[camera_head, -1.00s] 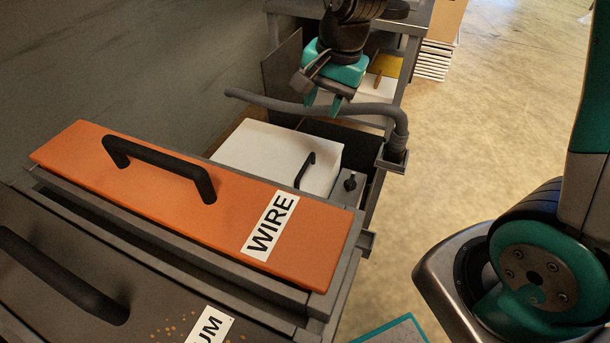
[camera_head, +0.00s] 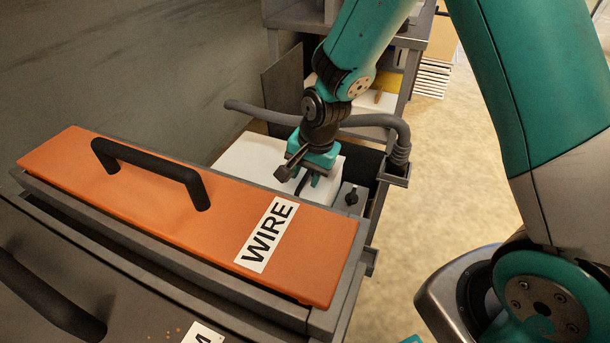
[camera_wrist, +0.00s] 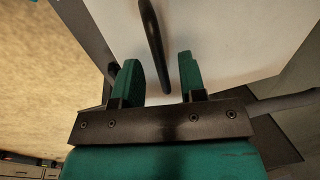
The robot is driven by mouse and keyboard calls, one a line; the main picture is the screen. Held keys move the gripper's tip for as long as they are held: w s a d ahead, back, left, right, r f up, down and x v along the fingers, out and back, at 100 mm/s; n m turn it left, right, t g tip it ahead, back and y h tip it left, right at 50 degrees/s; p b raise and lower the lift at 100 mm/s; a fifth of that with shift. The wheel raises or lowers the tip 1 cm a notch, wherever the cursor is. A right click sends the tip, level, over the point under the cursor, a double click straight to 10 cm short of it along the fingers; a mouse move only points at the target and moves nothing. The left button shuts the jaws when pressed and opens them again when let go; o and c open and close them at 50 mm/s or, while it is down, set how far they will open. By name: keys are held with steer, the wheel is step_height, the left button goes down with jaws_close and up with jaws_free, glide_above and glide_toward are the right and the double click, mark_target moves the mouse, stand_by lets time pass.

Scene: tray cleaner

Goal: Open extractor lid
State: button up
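The white extractor lid (camera_head: 246,157) lies shut behind the orange lid in the head view. It also fills much of the wrist view (camera_wrist: 226,42). Its dark handle (camera_wrist: 152,45) runs down the wrist view, with its near end between my two fingers. In the head view the handle is mostly hidden by my gripper (camera_head: 308,182). My gripper is open and points down over the handle. The fingers (camera_wrist: 161,80) stand apart on either side of it, and I see no grip on it.
An orange lid (camera_head: 120,180) marked WIRE, with a black handle (camera_head: 150,165), lies in front. A grey hose (camera_head: 385,122) arches behind my gripper. A black knob (camera_head: 351,198) sits right of the white lid. Open floor (camera_head: 440,200) lies to the right.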

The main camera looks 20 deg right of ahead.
steer(key=shift+f, duration=0.15)
steer(key=shift+c, duration=0.5)
jaws_close()
steer(key=shift+a, duration=0.15)
